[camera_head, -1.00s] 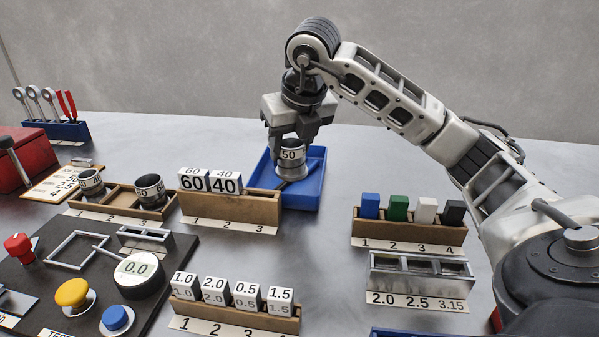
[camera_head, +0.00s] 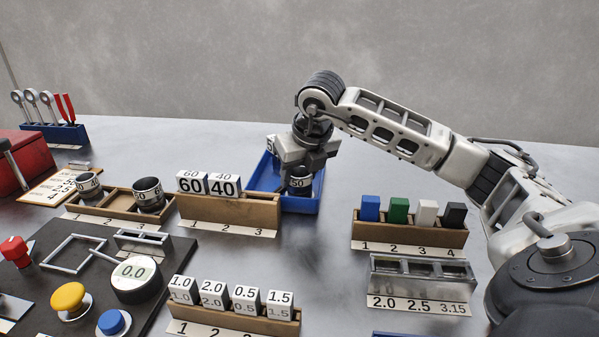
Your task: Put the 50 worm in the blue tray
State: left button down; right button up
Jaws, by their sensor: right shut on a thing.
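The 50 worm (camera_head: 298,183), a dark cylinder with a white band marked 50, is low inside the blue tray (camera_head: 318,190). My right gripper (camera_head: 302,172) points down over the tray and is shut on the worm's upper part. The worm looks upright. I cannot tell whether its bottom touches the tray floor. The gripper hides part of the tray. My left gripper is not in view.
A wooden rack (camera_head: 232,208) with 60 and 40 blocks stands just left of the tray. Another rack (camera_head: 122,205) holds two similar banded cylinders, its middle slot empty. A rack of coloured blocks (camera_head: 410,232) stands at right. Bare table lies between.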

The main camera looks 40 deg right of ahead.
jog(key=o, duration=1.3)
jog(key=p+v, duration=0.1)
jog(key=v, duration=1.1)
jog(key=shift+s+r, duration=0.1)
